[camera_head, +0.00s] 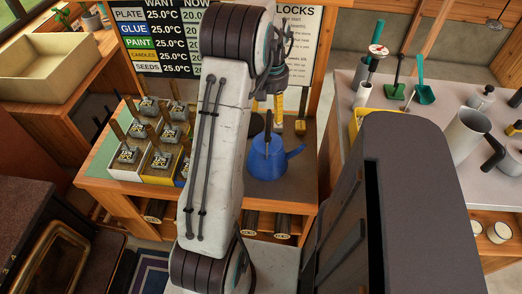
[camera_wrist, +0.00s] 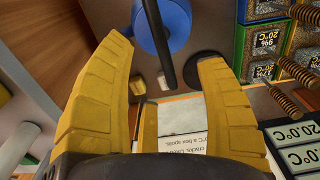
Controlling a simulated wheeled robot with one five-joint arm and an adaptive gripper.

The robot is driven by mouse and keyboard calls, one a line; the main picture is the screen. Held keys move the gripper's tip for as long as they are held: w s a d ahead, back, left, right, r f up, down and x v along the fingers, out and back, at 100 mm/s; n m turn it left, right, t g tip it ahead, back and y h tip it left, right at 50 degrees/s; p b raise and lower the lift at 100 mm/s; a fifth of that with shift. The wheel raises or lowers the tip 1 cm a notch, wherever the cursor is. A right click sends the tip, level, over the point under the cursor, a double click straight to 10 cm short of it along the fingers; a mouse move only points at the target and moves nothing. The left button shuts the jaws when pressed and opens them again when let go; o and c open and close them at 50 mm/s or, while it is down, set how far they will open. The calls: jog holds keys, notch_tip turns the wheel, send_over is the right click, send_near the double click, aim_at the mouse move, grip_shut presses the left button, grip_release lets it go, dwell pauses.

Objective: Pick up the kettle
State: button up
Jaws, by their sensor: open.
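The blue kettle (camera_head: 268,160), with a dark handle over its top, stands upright on the wooden bench, just right of my arm. It also shows at the top of the wrist view (camera_wrist: 174,20), cut off by the frame edge, with its dark handle running down between my fingers. My gripper (camera_wrist: 165,52) is open, its two yellow fingers spread wide. The fingers look apart from the kettle, and nothing is held. In the head view my gripper is small and partly hidden behind my arm, above and behind the kettle.
Planter boxes with wooden-handled tools (camera_head: 130,155) stand left of the kettle. A dark round disc (camera_wrist: 205,68) lies near it. A sign with temperatures (camera_head: 160,40) stands behind. The right-hand table (camera_head: 450,100) holds a grey cylinder (camera_head: 464,135) and green tools.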

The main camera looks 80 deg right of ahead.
aim_at(271, 123)
jog(key=shift+s+a+f, duration=0.1)
jog(key=shift+f, duration=1.55)
jog(key=shift+s+a+f, duration=0.1)
jog(key=shift+f, duration=1.55)
jog(key=shift+f, duration=0.25)
jog(key=shift+c, duration=0.3)
grip_shut()
jog(key=shift+d+r, duration=0.15)
jog(key=shift+r, duration=0.05)
